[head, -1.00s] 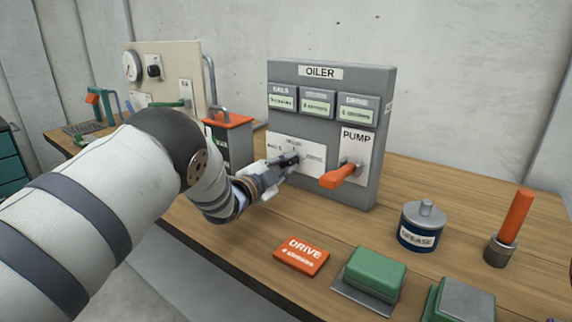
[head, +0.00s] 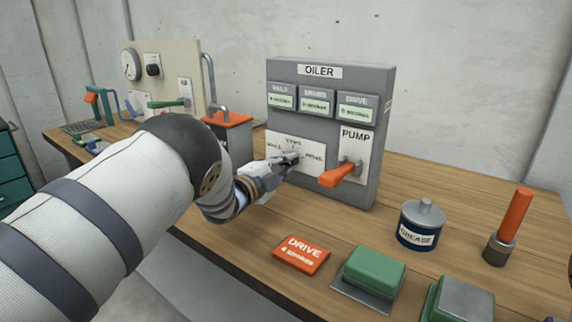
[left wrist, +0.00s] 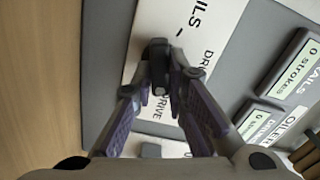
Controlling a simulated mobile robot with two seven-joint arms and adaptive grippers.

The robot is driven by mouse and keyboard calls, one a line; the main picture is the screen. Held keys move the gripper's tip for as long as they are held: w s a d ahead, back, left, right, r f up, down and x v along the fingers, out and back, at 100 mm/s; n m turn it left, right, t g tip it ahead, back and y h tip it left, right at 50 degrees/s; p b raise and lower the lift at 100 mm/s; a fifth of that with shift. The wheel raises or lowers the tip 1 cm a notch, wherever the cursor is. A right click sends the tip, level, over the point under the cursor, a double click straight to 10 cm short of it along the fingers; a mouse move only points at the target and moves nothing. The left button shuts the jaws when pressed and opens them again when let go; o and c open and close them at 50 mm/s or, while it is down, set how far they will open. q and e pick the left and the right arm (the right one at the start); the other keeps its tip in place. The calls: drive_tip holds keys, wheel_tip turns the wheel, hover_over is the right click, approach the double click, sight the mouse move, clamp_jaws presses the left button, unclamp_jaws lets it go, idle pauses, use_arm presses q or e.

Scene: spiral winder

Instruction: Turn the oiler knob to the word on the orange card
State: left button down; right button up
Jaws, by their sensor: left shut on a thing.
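The grey oiler panel (head: 325,130) stands upright on the bench with a white dial plate (head: 316,172) at its lower left. In the left wrist view, the dark oiler knob (left wrist: 158,50) sits between my fingertips, with RAILS, DRUMS and DRIVE printed around it. My left gripper (head: 291,160) is shut on the knob; the fingers also show in the left wrist view (left wrist: 163,80). Which word the knob points at I cannot tell. The orange card (head: 301,253) lies flat on the bench and reads DRIVE, 4 strokes.
The orange pump lever (head: 341,175) sticks out just right of the dial. A grease tin (head: 421,225), green blocks (head: 375,272) and an orange-handled tool (head: 513,222) stand at the right. An orange-topped box (head: 229,130) is behind my left arm. Bench between card and panel is clear.

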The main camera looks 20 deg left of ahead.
use_arm(q)
drive_tip(key=c, duration=1.6)
unclamp_jaws()
drive_tip(key=v, duration=1.2)
